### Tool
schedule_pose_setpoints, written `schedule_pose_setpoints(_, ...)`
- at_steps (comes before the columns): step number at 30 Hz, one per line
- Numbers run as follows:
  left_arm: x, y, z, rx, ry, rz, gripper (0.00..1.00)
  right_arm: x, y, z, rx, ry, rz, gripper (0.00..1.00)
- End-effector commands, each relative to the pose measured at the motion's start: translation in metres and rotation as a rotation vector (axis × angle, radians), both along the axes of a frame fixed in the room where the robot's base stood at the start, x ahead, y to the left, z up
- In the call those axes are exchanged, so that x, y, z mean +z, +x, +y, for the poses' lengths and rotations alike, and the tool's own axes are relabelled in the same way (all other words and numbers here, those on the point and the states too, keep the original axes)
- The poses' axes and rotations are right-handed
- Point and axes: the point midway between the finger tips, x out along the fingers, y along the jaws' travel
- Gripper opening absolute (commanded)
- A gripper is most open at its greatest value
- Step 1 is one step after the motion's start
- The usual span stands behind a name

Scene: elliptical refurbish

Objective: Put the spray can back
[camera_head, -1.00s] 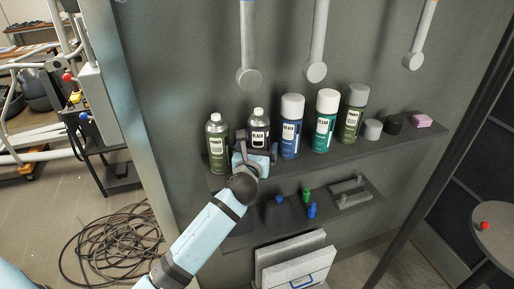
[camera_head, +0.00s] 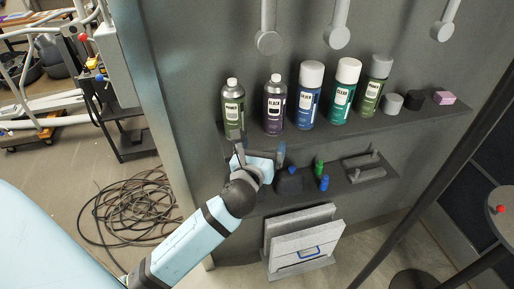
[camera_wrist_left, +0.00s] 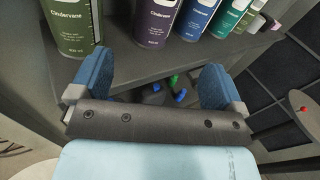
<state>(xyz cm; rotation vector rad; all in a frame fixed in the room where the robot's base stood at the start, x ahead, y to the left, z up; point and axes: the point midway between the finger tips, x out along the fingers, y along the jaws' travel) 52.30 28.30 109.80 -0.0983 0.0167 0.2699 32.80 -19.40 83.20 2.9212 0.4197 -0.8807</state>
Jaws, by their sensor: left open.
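Several spray cans stand upright in a row on the upper shelf (camera_head: 420,117). From left they are an olive can (camera_head: 233,108), a purple can labelled BLACK (camera_head: 275,108), a blue can (camera_head: 309,100), a teal can labelled CLEAR (camera_head: 342,95) and another olive can (camera_head: 372,90). The first two lack the tall caps of the others. My left gripper (camera_head: 259,149) is open and empty, just in front of and below the purple can. In the left wrist view the purple can (camera_wrist_left: 156,20) stands beyond the spread fingers (camera_wrist_left: 153,82), apart from them. My right gripper is not in view.
Loose caps, grey (camera_head: 390,103) and black (camera_head: 413,100), and a pink block (camera_head: 443,98) sit at the shelf's right end. Grey rods (camera_head: 268,42) hang above. Cable (camera_head: 125,215) lies on the floor.

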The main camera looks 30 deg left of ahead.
Motion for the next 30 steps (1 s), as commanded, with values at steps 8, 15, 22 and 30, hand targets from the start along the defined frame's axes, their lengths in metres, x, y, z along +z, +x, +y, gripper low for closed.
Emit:
schedule_pose_setpoints(8,-0.098,-0.037,-0.029,-0.044,-0.789,0.072,0.95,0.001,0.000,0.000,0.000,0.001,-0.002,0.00)
schedule_pose_setpoints(15,-0.181,-0.095,-0.058,0.137,-1.656,0.143,0.95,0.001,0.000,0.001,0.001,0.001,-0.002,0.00)
schedule_pose_setpoints(22,-0.239,-0.158,-0.080,0.506,-2.389,0.136,0.95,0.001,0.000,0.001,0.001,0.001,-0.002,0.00)
schedule_pose_setpoints(30,-0.264,-0.194,-0.089,0.803,-2.771,0.068,0.95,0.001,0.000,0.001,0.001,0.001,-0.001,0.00)
